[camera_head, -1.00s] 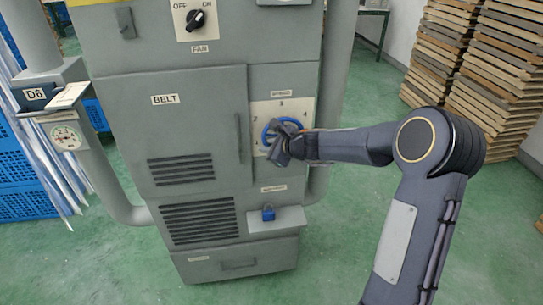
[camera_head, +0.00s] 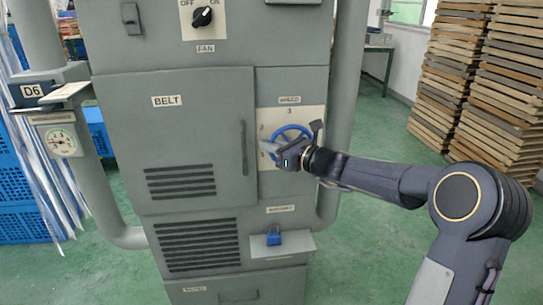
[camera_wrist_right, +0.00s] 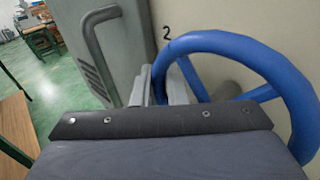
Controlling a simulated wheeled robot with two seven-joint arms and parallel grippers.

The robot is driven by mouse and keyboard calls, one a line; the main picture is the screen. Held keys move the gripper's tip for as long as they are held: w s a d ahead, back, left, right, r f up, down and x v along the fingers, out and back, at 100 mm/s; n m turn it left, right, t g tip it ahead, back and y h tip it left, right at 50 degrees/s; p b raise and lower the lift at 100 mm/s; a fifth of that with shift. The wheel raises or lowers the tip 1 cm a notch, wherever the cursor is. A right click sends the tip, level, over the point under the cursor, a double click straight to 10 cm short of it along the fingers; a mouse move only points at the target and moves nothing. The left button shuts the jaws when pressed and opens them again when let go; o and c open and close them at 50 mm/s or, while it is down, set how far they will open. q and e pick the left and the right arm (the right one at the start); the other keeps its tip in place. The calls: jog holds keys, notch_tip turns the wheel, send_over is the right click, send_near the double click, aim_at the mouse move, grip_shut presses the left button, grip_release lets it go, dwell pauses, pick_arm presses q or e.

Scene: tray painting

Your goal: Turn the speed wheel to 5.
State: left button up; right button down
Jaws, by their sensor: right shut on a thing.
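The blue speed wheel (camera_head: 289,131) is on a pale dial plate (camera_head: 313,115) on the right of the grey cabinet, under a small label. A 3 shows above the wheel; the right side of the dial is partly hidden by my gripper. My right gripper (camera_head: 270,147) is at the wheel's left side. In the right wrist view, the wheel (camera_wrist_right: 240,42) fills the right, with a 2 on the plate beside its rim. There my right gripper (camera_wrist_right: 167,85) is shut on the rim. I cannot tell which number the wheel is set to. My left gripper is out of view.
The BELT door (camera_head: 200,110) has a vertical handle (camera_head: 244,148) close to the left of my gripper. A grey pipe (camera_head: 345,110) runs down the right. Wooden tray stacks (camera_head: 470,80) stand behind.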

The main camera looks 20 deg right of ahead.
jog(key=shift+r+m+t, duration=0.15)
jog(key=shift+m+t, duration=0.15)
dwell(0.4)
jog(key=c, duration=1.8)
grip_release()
jog(key=shift+d, duration=0.1)
jog(key=v, duration=0.7)
jog(key=shift+s+d, duration=0.2)
jog(key=shift+s, duration=0.1)
